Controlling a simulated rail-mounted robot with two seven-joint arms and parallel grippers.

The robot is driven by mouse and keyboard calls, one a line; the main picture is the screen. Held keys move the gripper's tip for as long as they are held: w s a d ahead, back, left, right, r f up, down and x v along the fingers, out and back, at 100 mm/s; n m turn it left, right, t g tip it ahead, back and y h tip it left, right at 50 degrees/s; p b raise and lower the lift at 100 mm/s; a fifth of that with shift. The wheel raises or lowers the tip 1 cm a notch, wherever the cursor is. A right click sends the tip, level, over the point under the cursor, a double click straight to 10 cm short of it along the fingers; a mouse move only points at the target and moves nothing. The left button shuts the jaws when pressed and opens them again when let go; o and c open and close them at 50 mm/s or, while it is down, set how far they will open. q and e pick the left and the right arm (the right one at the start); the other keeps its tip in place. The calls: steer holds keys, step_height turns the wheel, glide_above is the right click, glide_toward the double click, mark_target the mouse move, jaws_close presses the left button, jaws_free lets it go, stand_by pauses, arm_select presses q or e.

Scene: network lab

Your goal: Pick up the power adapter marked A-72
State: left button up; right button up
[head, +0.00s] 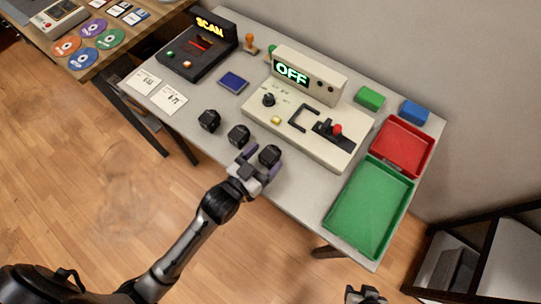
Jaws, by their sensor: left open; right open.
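Three black power adapters stand in a row near the front edge of the table: a left one (209,121), a middle one (239,135) and a right one (269,156). No A-72 marking can be read on any of them. My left gripper (262,162) is open at the right adapter, its purple-tipped fingers apart and close to its near side. I cannot tell whether they touch it. My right gripper (366,294) is open at the bottom edge, partly cut off and away from the table.
A beige test unit reading OFF (318,110) stands behind the adapters. A black scanner (200,52) and a blue pad (233,82) are further left. A green tray (332,221) and red tray (431,152) are at the right. White cards (168,98) lie at the left.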

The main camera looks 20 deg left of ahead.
arm_select(q)
steer(key=shift+w+d, duration=0.15)
steer(key=shift+w, duration=0.25)
steer(key=shift+c, duration=0.2)
steer(key=c, duration=1)
